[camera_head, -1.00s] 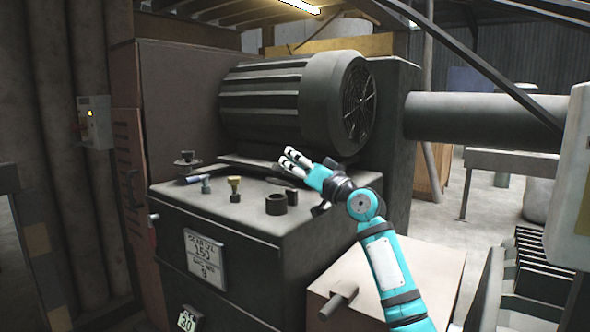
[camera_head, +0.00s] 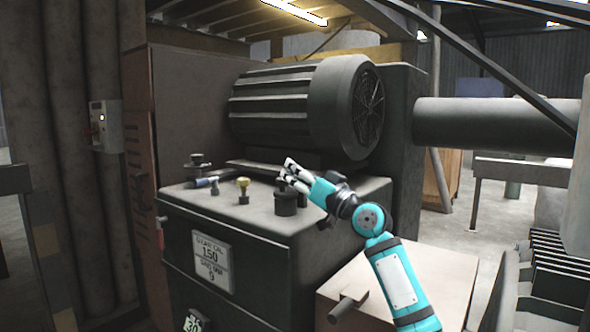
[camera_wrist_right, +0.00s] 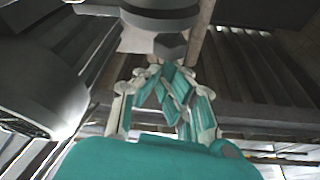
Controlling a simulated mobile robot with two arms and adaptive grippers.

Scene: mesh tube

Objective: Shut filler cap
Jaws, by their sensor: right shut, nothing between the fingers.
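The dark filler neck (camera_head: 286,207) stands on top of the grey tank cabinet (camera_head: 240,218). A dark round cap (camera_head: 287,189) appears to lie over its mouth; I cannot tell whether it is fully seated. My right gripper (camera_head: 292,173) is shut and empty, with its fingertips just above and beside the cap. I cannot tell whether they touch it. In the right wrist view, the closed fingers (camera_wrist_right: 155,75) point toward a dark round part (camera_wrist_right: 160,15) at the top edge, probably the cap or neck. My left gripper is not in view.
A large ribbed motor (camera_head: 305,105) stands behind the gripper. A brass fitting (camera_head: 243,190) and a black-knobbed fitting (camera_head: 197,160) are left of the neck. A thick horizontal pipe (camera_head: 480,125) runs at right. A brown box (camera_head: 395,290) stands below my right arm.

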